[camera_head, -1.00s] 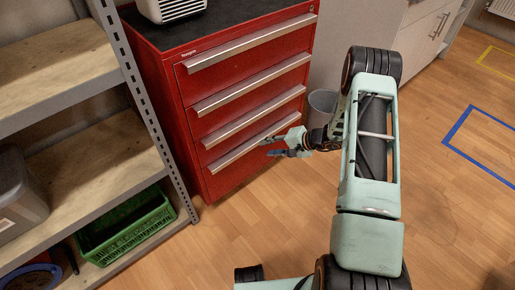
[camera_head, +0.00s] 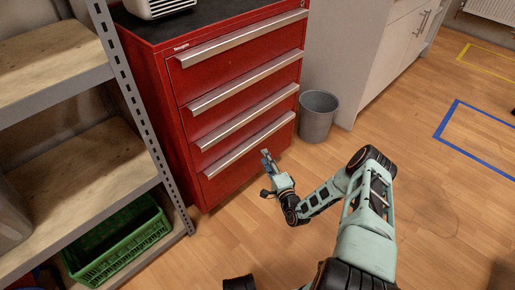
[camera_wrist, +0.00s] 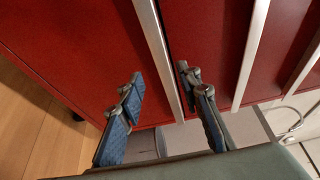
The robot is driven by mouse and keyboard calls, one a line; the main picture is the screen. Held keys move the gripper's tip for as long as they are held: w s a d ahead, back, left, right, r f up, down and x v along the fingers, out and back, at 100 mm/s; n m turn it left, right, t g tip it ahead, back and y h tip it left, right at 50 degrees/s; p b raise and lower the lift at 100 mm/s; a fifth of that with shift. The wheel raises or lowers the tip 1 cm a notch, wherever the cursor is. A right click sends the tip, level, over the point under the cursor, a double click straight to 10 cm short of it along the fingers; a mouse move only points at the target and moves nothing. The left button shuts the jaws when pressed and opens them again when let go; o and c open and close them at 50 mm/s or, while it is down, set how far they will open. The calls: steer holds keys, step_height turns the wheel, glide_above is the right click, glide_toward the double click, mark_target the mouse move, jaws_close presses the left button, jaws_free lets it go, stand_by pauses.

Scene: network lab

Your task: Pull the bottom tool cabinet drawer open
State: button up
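The red tool cabinet (camera_head: 175,120) has several stacked drawers with long silver handles, all looking shut. The bottom drawer (camera_head: 225,182) has its handle (camera_head: 235,152) low on the front. My gripper (camera_head: 266,155) is close in front of that handle, towards its right half. In the wrist view my gripper (camera_wrist: 160,76) is open, its two blue-padded fingers spread. The bottom handle (camera_wrist: 158,45) runs between them in the picture, nearer the right finger. I cannot tell whether the fingertips reach around the handle or stop short; no grip shows.
A grey bin (camera_head: 318,115) stands on the floor right of the cabinet, beside a white cupboard (camera_head: 385,45). A metal shelf (camera_head: 150,130) with a green crate (camera_head: 118,240) stands close on the left. The wooden floor in front of the drawers is clear except for my arm.

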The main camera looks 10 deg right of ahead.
mark_target(257, 144)
steer(key=b+x, duration=0.2)
steer(key=x, duration=0.6)
steer(key=shift+w+a+b, duration=0.1)
steer(key=shift+b, duration=0.25)
jaws_close()
